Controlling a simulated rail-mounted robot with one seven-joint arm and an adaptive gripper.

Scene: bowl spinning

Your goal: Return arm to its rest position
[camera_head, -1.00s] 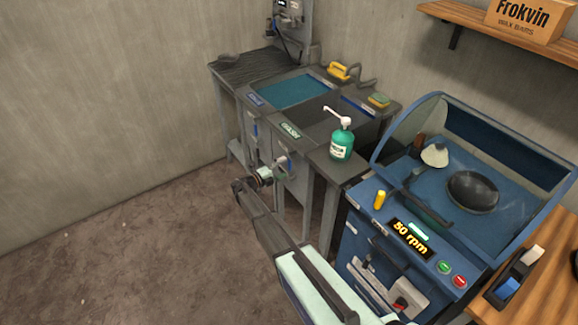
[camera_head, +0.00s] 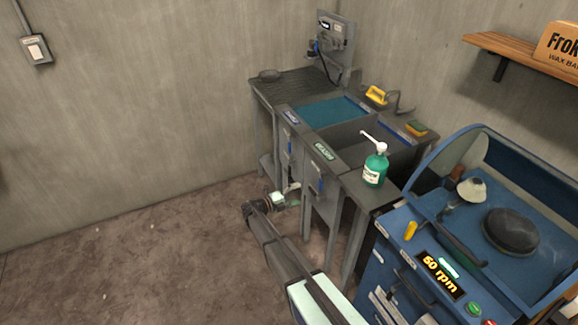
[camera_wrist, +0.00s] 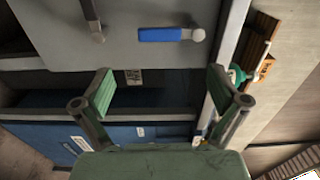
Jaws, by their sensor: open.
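My arm reaches out low from the bottom of the head view, in front of the sink bench and the blue machine. My gripper (camera_head: 286,199) is at the arm's far end, near the front of the sink bench's legs and apart from the bench top. In the wrist view my gripper (camera_wrist: 160,95) shows two green-padded fingers spread wide with nothing between them. Beyond the fingers are grey and blue front panels, with a blue handle (camera_wrist: 160,34) above the gap.
The sink bench (camera_head: 345,135) holds a green pump bottle (camera_head: 375,167) at its front right. A shelf (camera_head: 505,52) hangs above. The floor (camera_head: 130,265) at left is clear.

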